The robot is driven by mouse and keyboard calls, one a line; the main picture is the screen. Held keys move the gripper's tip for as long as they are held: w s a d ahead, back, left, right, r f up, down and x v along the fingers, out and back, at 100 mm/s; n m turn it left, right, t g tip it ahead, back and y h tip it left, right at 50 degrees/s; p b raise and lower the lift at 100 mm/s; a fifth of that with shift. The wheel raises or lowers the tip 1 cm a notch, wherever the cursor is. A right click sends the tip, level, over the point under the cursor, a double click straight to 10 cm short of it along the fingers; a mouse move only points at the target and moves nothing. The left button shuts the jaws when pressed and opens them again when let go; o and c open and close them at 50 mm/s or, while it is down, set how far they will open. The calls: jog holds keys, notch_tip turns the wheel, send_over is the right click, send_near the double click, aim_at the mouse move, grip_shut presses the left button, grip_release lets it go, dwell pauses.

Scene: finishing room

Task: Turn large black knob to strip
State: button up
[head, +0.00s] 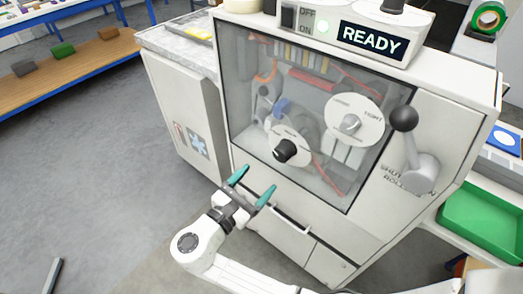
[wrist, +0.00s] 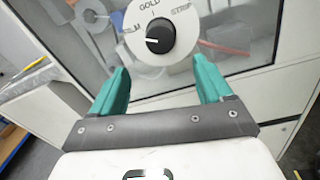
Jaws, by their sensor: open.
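The large black knob (head: 286,150) sits on a round white dial on the machine's front window. In the wrist view the knob (wrist: 158,38) shows above and between my fingertips, and its white pointer line points left, toward a label ending in "LM". The dial (wrist: 189,14) reads "GOLD" at the top and "STRIP" at the right. My gripper (head: 252,184) is open and empty, with two teal fingers, below and to the left of the knob and apart from it. Both fingers also show in the wrist view (wrist: 162,82).
A second white dial (head: 354,118) with a grey knob is up and right of the black one. A lever with a black ball (head: 404,118) stands at the right. A display reads "READY" (head: 371,41). A green tray (head: 484,222) is at far right.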

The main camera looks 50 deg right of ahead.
aim_at(279, 158)
jog(key=d, duration=0.3)
jog(key=d+p, duration=0.1)
jog(key=d, duration=0.3)
jog(key=d+p, duration=0.1)
jog(key=d, duration=0.2)
jog(key=shift+w+d, duration=0.3)
jog(key=shift+d, duration=0.05)
jog(key=c, duration=1)
